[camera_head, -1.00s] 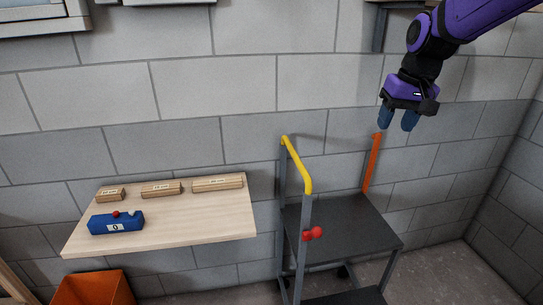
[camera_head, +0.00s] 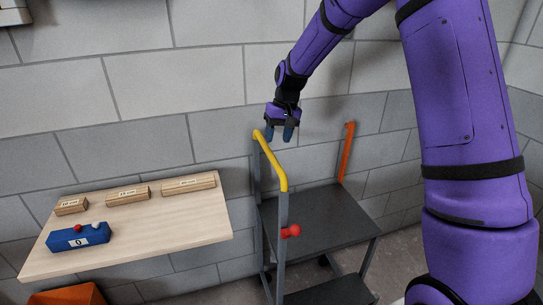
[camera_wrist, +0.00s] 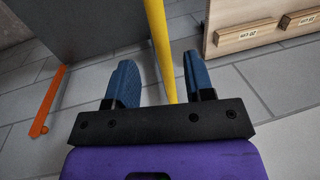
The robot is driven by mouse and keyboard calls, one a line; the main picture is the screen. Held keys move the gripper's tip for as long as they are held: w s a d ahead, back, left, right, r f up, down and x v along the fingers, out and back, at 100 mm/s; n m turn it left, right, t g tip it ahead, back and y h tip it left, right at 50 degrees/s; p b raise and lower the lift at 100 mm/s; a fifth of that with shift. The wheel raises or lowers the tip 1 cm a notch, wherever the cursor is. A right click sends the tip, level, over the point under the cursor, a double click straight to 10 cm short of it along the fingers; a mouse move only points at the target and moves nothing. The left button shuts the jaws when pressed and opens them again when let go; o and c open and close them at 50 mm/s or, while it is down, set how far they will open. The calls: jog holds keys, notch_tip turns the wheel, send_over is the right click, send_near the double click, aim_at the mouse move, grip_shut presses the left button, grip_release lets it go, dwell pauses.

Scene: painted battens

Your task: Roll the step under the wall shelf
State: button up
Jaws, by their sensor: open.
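The step (camera_head: 318,222) is a dark grey frame with flat treads, standing on the floor against the block wall. A yellow handrail (camera_head: 272,163) tops its left side, and a red knob (camera_head: 290,231) sits on the front post. My gripper (camera_head: 281,135) is open and empty, just above the rail's far end. In the wrist view the yellow rail (camera_wrist: 159,40) shows between the two blue fingers; whether it lies at fingertip depth I cannot tell.
An orange bar (camera_head: 347,152) rises at the step's far right. My arm covers the right side.

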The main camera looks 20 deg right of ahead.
aim_at(274, 157)
jog(key=f, duration=0.2)
jog(key=a+f, duration=0.1)
jog(key=f, duration=0.4)
jog(key=shift+a, duration=0.15)
grip_shut()
